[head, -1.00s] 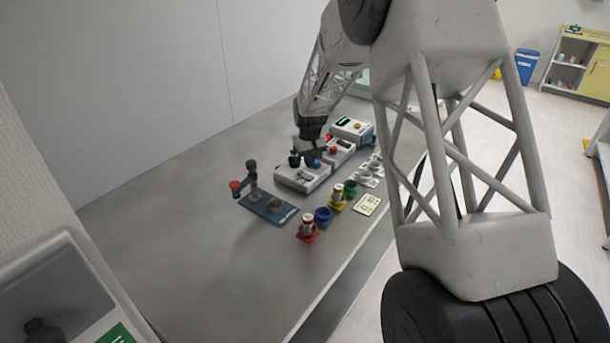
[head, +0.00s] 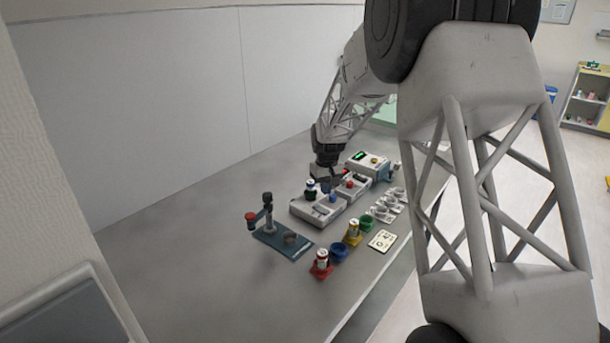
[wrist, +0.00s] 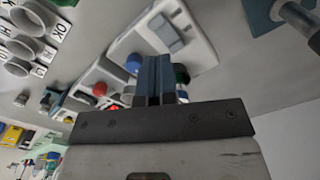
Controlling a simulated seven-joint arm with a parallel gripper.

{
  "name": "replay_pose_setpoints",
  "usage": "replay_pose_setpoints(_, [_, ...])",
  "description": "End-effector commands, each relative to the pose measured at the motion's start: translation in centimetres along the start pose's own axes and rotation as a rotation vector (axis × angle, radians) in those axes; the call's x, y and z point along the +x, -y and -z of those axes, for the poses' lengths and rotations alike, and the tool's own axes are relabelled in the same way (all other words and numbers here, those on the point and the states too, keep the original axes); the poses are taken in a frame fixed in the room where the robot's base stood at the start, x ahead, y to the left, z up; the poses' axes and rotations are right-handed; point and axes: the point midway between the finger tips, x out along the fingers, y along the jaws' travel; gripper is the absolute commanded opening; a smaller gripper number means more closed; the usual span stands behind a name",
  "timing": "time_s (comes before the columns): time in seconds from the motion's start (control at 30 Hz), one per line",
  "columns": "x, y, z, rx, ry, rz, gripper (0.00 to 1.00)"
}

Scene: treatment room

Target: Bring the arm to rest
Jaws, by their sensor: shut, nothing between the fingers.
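My gripper (head: 327,181) is above the bench, over the right part of a white device (head: 318,208) with a blue knob and a dark-collared vial on top. In the wrist view the fingers of my gripper (wrist: 156,62) are together with nothing between them. The white device (wrist: 195,45) lies behind the fingertips there, with a grey square patch on its top. The blue knob (wrist: 133,63) shows just left of the fingers. Whether the fingertips touch the device cannot be told.
A dark blue stand with a post (head: 268,225) is left of the white device. Red (head: 321,265), blue (head: 339,251), yellow (head: 353,232) and green (head: 366,222) holders line the front. More devices (head: 367,165) stand behind. The bench's left part (head: 150,240) is clear.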

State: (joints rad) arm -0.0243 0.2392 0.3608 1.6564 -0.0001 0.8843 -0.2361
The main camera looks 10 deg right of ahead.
Motion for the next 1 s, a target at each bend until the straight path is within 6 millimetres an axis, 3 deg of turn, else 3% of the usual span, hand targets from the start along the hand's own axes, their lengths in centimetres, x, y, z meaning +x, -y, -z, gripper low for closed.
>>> replay_pose_setpoints(0.17, [-1.6,0.2,-1.3,0.008,-0.008,-0.002,0.00])
replay_pose_setpoints(0.37, [-4.8,0.8,-4.6,0.028,-0.025,-0.007,0.00])
replay_pose_setpoints(0.7, [-10.7,2.3,-12.1,0.070,-0.060,-0.015,0.00])
replay_pose_setpoints(1.0, [-14.6,3.8,-19.3,0.108,-0.090,-0.021,0.00])
